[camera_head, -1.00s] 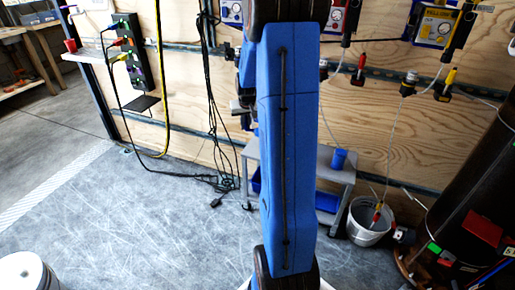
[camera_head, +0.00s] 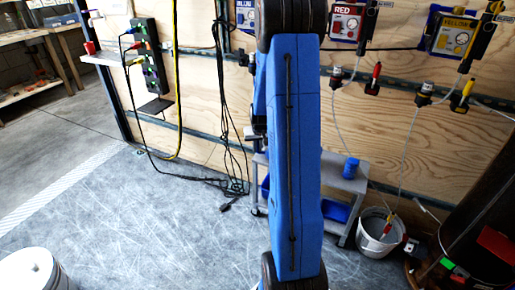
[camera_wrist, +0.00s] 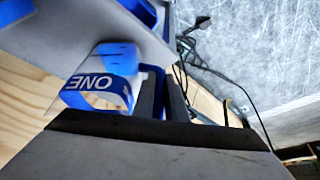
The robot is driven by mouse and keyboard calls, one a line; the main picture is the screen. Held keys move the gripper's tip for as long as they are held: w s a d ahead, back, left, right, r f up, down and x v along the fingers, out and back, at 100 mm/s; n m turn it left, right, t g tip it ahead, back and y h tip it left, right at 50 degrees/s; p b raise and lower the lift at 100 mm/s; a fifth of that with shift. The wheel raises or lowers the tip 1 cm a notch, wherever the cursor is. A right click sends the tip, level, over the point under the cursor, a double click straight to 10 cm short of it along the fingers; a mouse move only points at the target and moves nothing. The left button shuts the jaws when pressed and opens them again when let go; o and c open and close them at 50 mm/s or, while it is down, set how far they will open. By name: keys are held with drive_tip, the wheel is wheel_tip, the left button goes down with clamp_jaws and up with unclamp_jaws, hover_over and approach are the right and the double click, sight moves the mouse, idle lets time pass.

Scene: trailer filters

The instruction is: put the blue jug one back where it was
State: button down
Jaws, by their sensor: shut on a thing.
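The blue jug one (camera_wrist: 92,90) shows in the wrist view left of my fingers, with a blue band marked ONE, upside down in the picture. My gripper (camera_wrist: 163,95) has its dark fingers shut on a narrow blue part of it; the fingers hide some of the jug. A grey shelf surface (camera_wrist: 85,30) shows beyond, at the upper left. In the head view my blue arm covers the middle and hides the gripper and the held jug.
A grey cart (camera_head: 340,182) bears a small blue container (camera_head: 351,167) and blue bins (camera_head: 336,210) below. A white bucket (camera_head: 378,236) stands to its right. Cables hang on the plywood wall. A white drum (camera_head: 30,270) stands at the lower left; open floor (camera_head: 140,220) lies between.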

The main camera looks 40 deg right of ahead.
drive_tip(key=shift+f, duration=0.1)
drive_tip(key=c, duration=1.8)
unclamp_jaws()
drive_tip(key=v, duration=1.2)
drive_tip(key=s+a+r+n, duration=0.25)
drive_tip(key=a+r, duration=0.45)
drive_tip(key=a, duration=0.4)
drive_tip(key=s+a+r+n+y, duration=0.1)
drive_tip(key=s+a+r+n, duration=0.1)
drive_tip(key=s+a, duration=0.9)
drive_tip(key=s+a+r+n+t+y, duration=0.1)
drive_tip(key=s+a+r, duration=0.3)
drive_tip(key=s+a, duration=0.7)
drive_tip(key=shift+s+a+n+y, duration=0.35)
drive_tip(key=shift+s+n, duration=0.3)
drive_tip(key=shift+s, duration=0.4)
drive_tip(key=shift+r, duration=0.15)
